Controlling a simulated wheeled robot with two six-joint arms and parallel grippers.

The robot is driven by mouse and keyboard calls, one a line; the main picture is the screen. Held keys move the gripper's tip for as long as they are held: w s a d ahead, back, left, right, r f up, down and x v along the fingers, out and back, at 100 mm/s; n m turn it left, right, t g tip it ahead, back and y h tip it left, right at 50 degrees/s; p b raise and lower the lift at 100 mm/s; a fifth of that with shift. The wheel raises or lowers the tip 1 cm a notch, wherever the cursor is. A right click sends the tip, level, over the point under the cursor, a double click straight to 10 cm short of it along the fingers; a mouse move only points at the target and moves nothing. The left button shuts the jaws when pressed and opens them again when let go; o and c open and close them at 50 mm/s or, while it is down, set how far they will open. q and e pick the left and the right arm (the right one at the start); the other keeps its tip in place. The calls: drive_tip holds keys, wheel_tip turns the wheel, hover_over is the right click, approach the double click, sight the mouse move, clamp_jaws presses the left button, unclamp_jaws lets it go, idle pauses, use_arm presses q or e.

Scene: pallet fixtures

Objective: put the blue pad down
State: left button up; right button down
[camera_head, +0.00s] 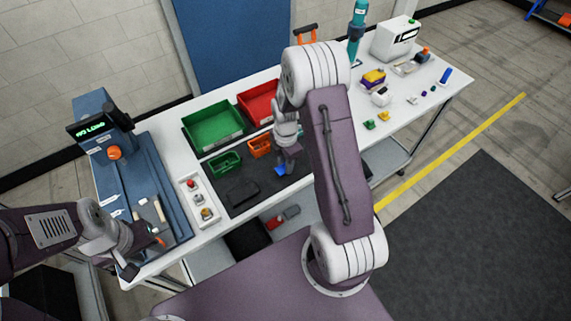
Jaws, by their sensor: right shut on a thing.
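The blue pad (281,170) is small and shows just below my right gripper (284,165), over the dark mat (245,203) on the white table. My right gripper is shut on the pad. I cannot tell whether the pad touches the mat. My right arm hides part of the mat and table. My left gripper (143,257) is at the lower left, near the front edge of the blue machine base. Its fingers look apart, with nothing visible between them.
Green (213,126) and red (257,105) bins stand behind the mat, with smaller green (225,163) and orange (259,146) bins in front. A white tray of small parts (198,200) lies left. A black block (243,193) lies on the mat.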

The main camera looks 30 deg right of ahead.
drive_tip(key=shift+f, duration=0.7)
drive_tip(key=shift+w+f, duration=0.1)
drive_tip(key=shift+f, duration=0.15)
drive_tip(key=c, duration=1)
unclamp_jaws()
drive_tip(key=shift+f, duration=0.1)
drive_tip(key=shift+c, duration=0.2)
